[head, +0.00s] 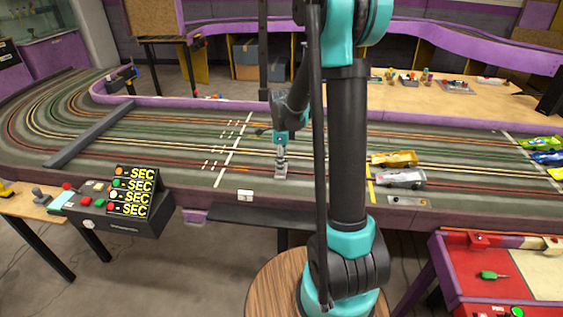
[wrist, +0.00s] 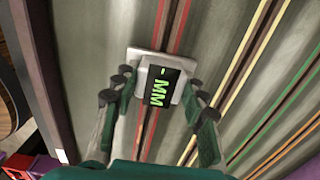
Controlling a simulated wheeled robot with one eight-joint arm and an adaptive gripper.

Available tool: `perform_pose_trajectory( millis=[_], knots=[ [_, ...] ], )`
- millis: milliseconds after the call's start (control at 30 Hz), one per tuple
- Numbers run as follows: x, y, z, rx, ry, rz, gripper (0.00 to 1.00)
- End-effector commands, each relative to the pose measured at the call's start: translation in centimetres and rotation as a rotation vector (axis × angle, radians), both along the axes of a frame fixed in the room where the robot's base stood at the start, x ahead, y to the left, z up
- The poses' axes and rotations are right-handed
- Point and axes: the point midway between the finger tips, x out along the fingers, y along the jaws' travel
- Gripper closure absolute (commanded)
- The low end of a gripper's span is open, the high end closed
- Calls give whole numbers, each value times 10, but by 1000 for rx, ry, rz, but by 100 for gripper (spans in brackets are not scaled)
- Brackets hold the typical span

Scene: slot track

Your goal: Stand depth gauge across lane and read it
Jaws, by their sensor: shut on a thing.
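The depth gauge (wrist: 158,83) is a pale grey block with a dark screen showing "- MM" in green. In the wrist view it sits over a lane (wrist: 148,135) marked by a pair of red lines. My gripper (wrist: 160,92) is shut on the gauge, with one finger on each side. In the head view my gripper (head: 281,157) points down at the track near the white start line, and the gauge (head: 281,171) shows under it as a small grey block. Whether its underside touches the track is hidden.
Silver (head: 401,179) and gold (head: 394,159) cars stand on the track to the right. A grey bar (head: 91,133) crosses the lanes at left. A timer box with "SEC" displays (head: 133,191) stands front left. A small white object (head: 245,195) sits on the near track edge.

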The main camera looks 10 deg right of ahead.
Motion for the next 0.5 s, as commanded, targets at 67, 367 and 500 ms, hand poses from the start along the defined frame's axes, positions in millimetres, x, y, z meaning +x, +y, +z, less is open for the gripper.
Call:
perform_pose_trajectory(
  millis=[67, 367, 500],
  knots=[
    [0, 0, -2, 0, 0, 0, 96],
    [0, 0, -1, 0, 0, 0, 37],
    [0, 0, -1, 0, 0, 0, 37]
  ],
)
